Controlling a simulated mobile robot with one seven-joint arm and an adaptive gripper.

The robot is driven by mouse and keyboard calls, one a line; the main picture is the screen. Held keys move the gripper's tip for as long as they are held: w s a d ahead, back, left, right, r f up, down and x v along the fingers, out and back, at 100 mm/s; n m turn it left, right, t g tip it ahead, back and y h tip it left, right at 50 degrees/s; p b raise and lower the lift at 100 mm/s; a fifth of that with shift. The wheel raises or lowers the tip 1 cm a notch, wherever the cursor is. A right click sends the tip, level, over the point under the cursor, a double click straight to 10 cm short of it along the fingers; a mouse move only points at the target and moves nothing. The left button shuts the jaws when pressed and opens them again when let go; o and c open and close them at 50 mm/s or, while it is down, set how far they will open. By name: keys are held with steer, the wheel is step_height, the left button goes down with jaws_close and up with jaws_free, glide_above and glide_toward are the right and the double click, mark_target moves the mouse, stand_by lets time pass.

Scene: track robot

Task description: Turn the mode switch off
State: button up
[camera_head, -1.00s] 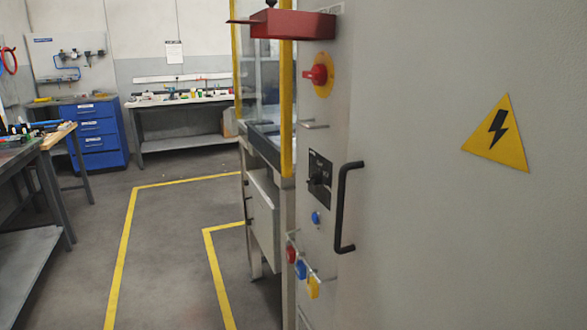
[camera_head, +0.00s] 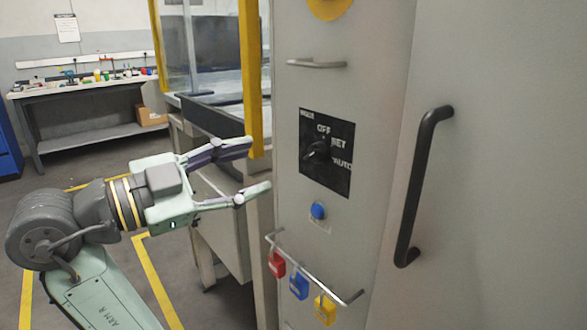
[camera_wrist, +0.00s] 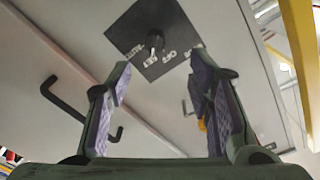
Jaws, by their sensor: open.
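The mode switch is a black knob (camera_head: 317,151) on a square black plate (camera_head: 340,183) with OFF, SET and AUTO labels, on the grey cabinet front. I cannot tell surely which label the knob points at. My gripper (camera_head: 259,164) is open and empty, left of the plate and apart from it, with its fingers towards the cabinet. In the wrist view the knob (camera_wrist: 155,41) appears beyond the gap between my open fingers (camera_wrist: 161,66), with the labels upside down.
A blue button (camera_head: 318,211) sits below the plate. A rail holds red (camera_head: 277,264), blue (camera_head: 298,286) and yellow (camera_head: 324,310) padlocks. A thin metal handle (camera_head: 316,64) juts out above; a black door handle (camera_head: 418,185) is to the right. A yellow post (camera_head: 250,75) stands left.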

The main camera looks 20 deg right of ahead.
mark_target(308, 156)
steer(key=x, duration=0.3)
steer(key=p+x, duration=0.1)
steer(key=x, duration=0.2)
steer(key=s+x, duration=0.1)
steer(key=x, duration=0.2)
steer(key=shift+w+d+f+p, duration=0.1)
steer(key=shift+d+f+p, duration=0.05)
steer(key=shift+d+p, duration=0.2)
steer(key=shift+w+d+f, duration=0.1)
steer(key=shift+w+d, duration=0.15)
steer(key=shift+d, duration=0.45)
steer(key=shift+c, duration=0.2)
jaws_close()
